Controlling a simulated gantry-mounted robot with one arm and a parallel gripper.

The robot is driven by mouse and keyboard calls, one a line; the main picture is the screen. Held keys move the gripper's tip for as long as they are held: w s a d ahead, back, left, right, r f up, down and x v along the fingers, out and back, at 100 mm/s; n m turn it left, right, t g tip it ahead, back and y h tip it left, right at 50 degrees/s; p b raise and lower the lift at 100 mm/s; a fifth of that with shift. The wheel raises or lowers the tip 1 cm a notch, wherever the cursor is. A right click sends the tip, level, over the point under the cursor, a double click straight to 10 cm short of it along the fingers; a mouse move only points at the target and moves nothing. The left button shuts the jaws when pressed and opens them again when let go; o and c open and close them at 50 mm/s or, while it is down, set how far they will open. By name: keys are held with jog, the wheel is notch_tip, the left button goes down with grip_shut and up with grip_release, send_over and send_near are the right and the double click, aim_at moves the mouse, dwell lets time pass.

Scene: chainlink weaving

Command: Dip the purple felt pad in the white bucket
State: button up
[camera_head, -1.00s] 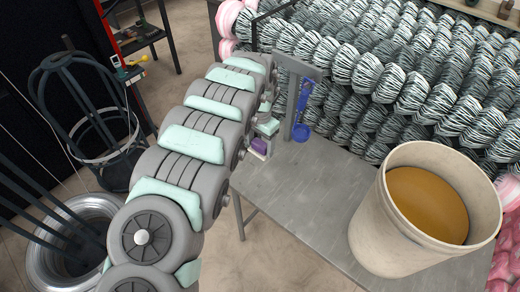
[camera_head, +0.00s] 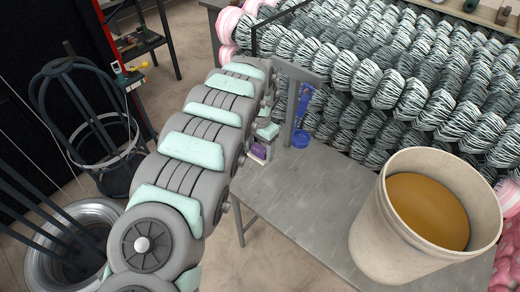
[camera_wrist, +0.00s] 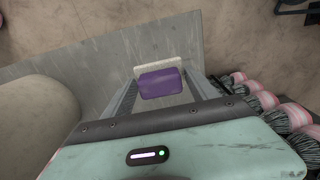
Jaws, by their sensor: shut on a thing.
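The purple felt pad (camera_wrist: 161,83) is held between the two fingers of my gripper (camera_wrist: 160,88) in the wrist view. A pale backing shows along its far edge. In the head view the small purple pad (camera_head: 258,152) shows at the end of my arm, over the table's left edge. My gripper is shut on the pad, though my arm hides much of it in the head view. The white bucket (camera_head: 368,235) stands upright on the right of the table, with brown-orange liquid inside. The pad is well to the left of the bucket, apart from it.
The grey metal table (camera_head: 305,195) is clear between pad and bucket. A blue ladle-like tool (camera_head: 302,138) hangs on a grey upright behind the pad. Stacked wire coils (camera_head: 350,65) fill the back. A dark frame stand (camera_head: 80,110) is at left.

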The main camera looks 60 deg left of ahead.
jog(key=s+a+r+n, duration=0.3)
jog(key=s+a, duration=0.4)
jog(key=shift+s+a+r, duration=0.2)
jog(key=shift+a+r, duration=0.2)
dwell(0.3)
jog(key=shift+s+d, duration=0.1)
jog(key=shift+s, duration=0.05)
jog(key=shift+a, duration=0.25)
jog(key=shift+s, duration=0.1)
